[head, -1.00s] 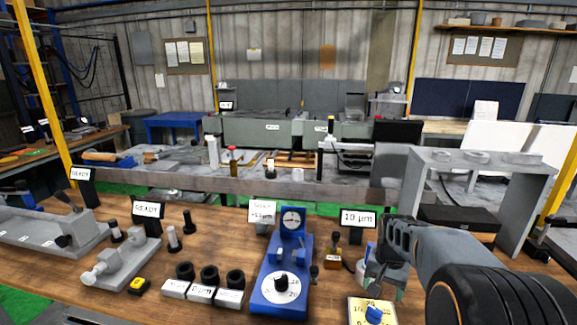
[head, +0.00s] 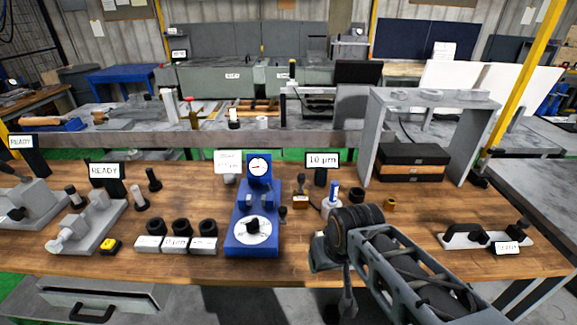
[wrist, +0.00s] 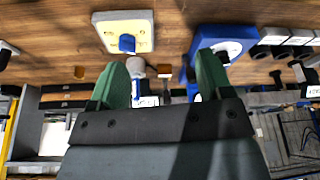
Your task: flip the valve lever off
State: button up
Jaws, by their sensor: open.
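My gripper (wrist: 162,80) shows in the wrist view, its two green fingers apart with nothing held between them. The wrist view is upside down. In the head view my arm hides that plate. A white base (head: 460,240) with black lever-like parts (head: 478,235) and a small tag stands at the right of the bench. I cannot tell which part is the valve lever. In the head view my fingertips cannot be made out.
A blue dial fixture (head: 250,238) stands left of my arm. A bottle with a blue cap (head: 331,200) is behind my arm.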

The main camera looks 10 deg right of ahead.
aim_at(301, 177)
jog(key=k, duration=1.25)
jog(key=u, duration=1.05)
jog(key=i, duration=1.85)
jog(key=z, duration=0.7)
